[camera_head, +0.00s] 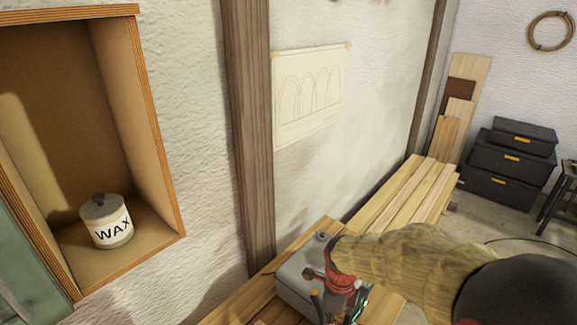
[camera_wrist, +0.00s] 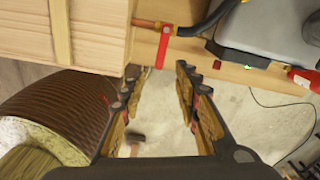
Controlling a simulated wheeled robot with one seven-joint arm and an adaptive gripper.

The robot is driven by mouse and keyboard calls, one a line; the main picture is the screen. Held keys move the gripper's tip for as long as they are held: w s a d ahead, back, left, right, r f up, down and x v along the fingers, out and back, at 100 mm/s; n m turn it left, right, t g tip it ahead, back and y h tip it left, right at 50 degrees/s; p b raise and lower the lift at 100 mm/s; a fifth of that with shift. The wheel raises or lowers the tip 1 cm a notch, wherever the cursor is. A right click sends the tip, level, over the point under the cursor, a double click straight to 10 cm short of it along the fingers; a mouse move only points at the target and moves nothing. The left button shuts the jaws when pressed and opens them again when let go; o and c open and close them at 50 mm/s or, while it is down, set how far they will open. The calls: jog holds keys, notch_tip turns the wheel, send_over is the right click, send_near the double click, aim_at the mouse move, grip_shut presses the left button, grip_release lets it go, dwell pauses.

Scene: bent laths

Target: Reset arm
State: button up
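My gripper (camera_wrist: 157,72) is in the wrist view with its two dark, tan-padded fingers spread apart. Nothing is between the fingertips; pale floor shows through the gap. The fingertips are close to the edge of a wooden bench (camera_wrist: 285,85), as seen in the picture. In the head view my arm, in a tan sleeve, reaches in from the lower right over the bench planks (camera_head: 410,195). Its far end is beside a grey metal case (camera_head: 296,287), among red and dark parts. I cannot make out the fingers there.
A white WAX pot (camera_head: 112,232) stands in a wooden wall niche (camera_head: 158,150). Black cases (camera_head: 508,165) are stacked at the far right.

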jog(key=s+d+r+n+t+b, duration=0.2)
jog(key=s+n+b, duration=0.5)
jog(key=n, duration=0.4)
jog(key=s+d+r+n+t+b, duration=0.3)
jog(key=s+n+b, duration=0.4)
jog(key=n, duration=0.5)
jog(key=shift+s+d+r+n+t+b, duration=0.35)
jog(key=shift+s+d+r, duration=0.3)
jog(key=shift+s+r, duration=0.25)
jog(key=shift+o, duration=0.6)
